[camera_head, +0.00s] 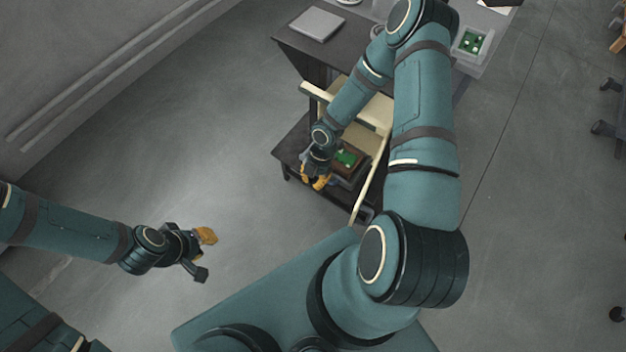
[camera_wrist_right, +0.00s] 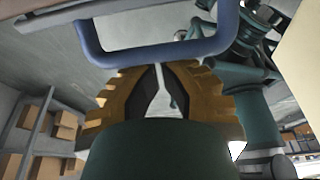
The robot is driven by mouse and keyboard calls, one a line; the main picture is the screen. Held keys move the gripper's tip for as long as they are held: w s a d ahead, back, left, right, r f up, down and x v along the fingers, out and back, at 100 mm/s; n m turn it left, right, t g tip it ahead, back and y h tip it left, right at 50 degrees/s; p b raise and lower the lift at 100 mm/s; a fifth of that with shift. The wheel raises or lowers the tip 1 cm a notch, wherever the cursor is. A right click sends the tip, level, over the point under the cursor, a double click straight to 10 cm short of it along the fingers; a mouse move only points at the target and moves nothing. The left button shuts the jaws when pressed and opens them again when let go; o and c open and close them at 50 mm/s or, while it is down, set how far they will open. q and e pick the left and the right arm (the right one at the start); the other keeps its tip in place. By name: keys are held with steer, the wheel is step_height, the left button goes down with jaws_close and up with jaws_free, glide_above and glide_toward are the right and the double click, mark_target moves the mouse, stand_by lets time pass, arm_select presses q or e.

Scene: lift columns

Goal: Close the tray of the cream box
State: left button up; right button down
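The cream box (camera_head: 381,109) stands on a low dark table in the head view, partly hidden behind my right arm. Its dark tray (camera_head: 360,178) sticks out at the lower front, with a green item (camera_head: 346,158) inside. My right gripper (camera_head: 318,183) is at the tray's front left. In the right wrist view a blue-grey handle (camera_wrist_right: 155,52) crosses just beyond my right gripper's fingertips (camera_wrist_right: 163,70). The fingers are drawn together with only a thin gap and nothing seen between them; contact with the handle is unclear. My left gripper (camera_head: 207,255) is open and empty above the floor.
A dark table (camera_head: 287,42) behind the box carries a grey flat case (camera_head: 315,24). A light tray (camera_head: 468,60) with green items is at the back right. Shelves with cartons (camera_wrist_right: 30,130) show in the wrist view. The floor at left is clear.

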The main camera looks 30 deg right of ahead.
steer(key=shift+d, duration=0.1)
steer(key=d, duration=0.1)
steer(key=w+d, duration=0.1)
steer(key=d, duration=0.2)
steer(key=shift+w, duration=0.4)
steer(key=shift+a, duration=0.1)
